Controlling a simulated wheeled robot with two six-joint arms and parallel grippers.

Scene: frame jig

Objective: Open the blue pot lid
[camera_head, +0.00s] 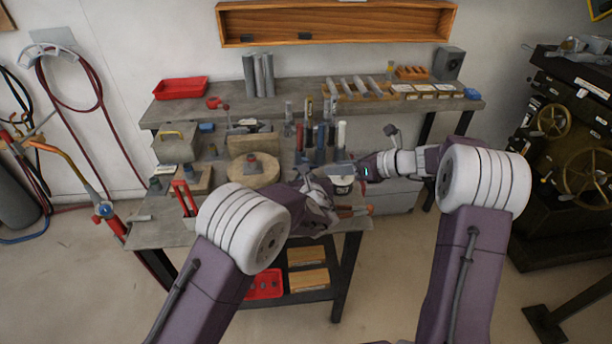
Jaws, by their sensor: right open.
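A small pot (343,186) with a pale side stands near the front right of the workbench, between my two grippers. Its top is mostly hidden, and I cannot make out a blue lid on it. My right gripper (338,171) comes in from the right, over the pot's top, with its jaws open. I cannot tell whether it touches the pot. My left gripper (318,190) is just left of the pot. My own arm partly covers it, and its jaws are too small and dark to read.
The grey workbench (150,233) holds a round wooden block (252,173), several upright tubes (320,140) behind the pot and red-handled tools (184,197) at left. A raised back shelf carries a red tray (180,88). A machine with handwheels (585,168) stands at right.

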